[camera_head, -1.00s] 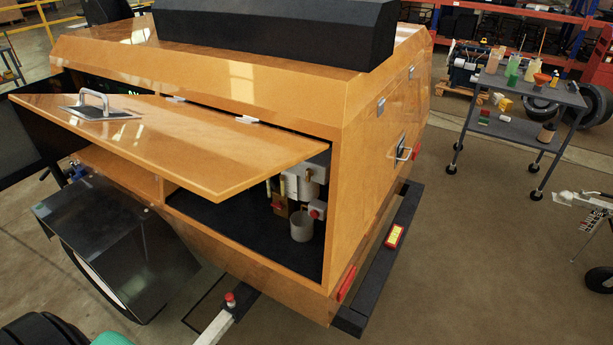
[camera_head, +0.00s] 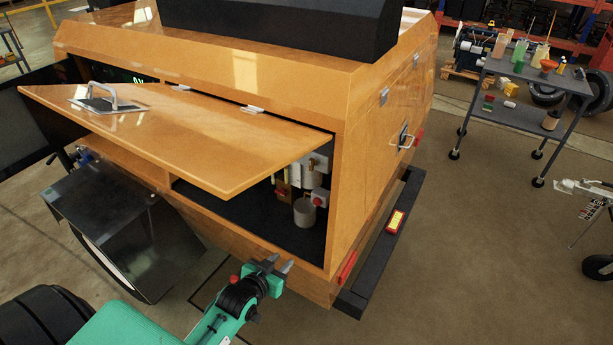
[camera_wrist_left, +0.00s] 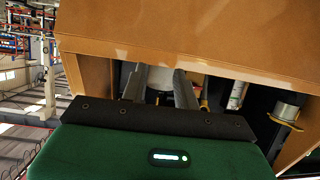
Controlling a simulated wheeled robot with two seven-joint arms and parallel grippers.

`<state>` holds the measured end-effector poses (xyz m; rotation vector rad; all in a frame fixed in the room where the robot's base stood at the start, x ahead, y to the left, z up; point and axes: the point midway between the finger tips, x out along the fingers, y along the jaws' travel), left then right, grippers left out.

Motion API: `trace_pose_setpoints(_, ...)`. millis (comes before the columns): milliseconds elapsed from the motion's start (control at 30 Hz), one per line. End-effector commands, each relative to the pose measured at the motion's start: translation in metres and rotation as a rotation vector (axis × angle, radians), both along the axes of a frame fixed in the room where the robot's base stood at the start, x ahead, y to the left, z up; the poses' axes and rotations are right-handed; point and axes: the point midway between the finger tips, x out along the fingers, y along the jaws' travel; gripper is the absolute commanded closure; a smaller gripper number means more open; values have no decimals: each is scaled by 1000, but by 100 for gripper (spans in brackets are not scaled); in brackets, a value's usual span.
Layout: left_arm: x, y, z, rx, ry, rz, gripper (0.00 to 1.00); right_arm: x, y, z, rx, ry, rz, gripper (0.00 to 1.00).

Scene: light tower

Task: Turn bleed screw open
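My left gripper (camera_head: 280,263) is in front of the orange cabinet's open compartment, below the raised door. Its two fingers are apart and nothing is held between them. In the left wrist view the gripper (camera_wrist_left: 161,76) faces the orange edge, with a pale rounded part behind the fingers. Inside the compartment are a white block (camera_head: 315,170) with a brass-coloured fitting, a red knob (camera_head: 319,200), and a grey cup (camera_head: 304,213). I cannot tell which small part is the bleed screw. My right gripper is not in view.
The raised orange door (camera_head: 180,140) overhangs the compartment and hides its upper part. A black step (camera_head: 385,250) runs along the cabinet's right side, with a red and yellow device (camera_head: 396,221) on it. A grey cart (camera_head: 520,80) stands at the back right. Floor between is clear.

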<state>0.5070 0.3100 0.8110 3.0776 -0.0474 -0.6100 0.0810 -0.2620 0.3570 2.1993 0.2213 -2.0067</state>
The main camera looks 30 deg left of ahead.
Motion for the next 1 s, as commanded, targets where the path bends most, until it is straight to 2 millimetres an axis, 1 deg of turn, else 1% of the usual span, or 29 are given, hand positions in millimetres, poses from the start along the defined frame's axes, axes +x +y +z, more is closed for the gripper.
trace_pose_setpoints(33, 5, 1, 44, -3, -66, -3, 69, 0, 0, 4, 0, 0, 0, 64)
trace_pose_setpoints(67, 6, 1, 66, -4, -101, -6, 69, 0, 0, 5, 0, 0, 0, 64)
trace_pose_setpoints(100, 7, 0, 96, -6, -148, -11, 69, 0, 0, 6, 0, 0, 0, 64)
trace_pose_setpoints(167, 6, -1, 138, -9, -212, -17, 69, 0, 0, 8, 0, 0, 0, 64)
trace_pose_setpoints(200, 4, -2, 162, -10, -251, -22, 69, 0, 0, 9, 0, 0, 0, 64)
trace_pose_setpoints(300, -4, -5, 209, -11, -325, -35, 69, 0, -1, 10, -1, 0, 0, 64)
trace_pose_setpoints(400, -10, -8, 238, -11, -370, -43, 69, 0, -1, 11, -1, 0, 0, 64)
trace_pose_setpoints(500, -12, -9, 250, -12, -390, -47, 69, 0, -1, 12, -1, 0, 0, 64)
trace_pose_setpoints(567, -10, -9, 252, -12, -393, -47, 69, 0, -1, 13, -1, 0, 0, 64)
trace_pose_setpoints(667, -1, -10, 252, -12, -393, -47, 69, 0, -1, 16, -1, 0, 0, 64)
trace_pose_setpoints(767, 13, -11, 253, -12, -393, -47, 69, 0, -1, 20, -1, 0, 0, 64)
trace_pose_setpoints(1000, 55, -14, 253, -13, -393, -47, 69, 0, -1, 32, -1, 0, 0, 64)
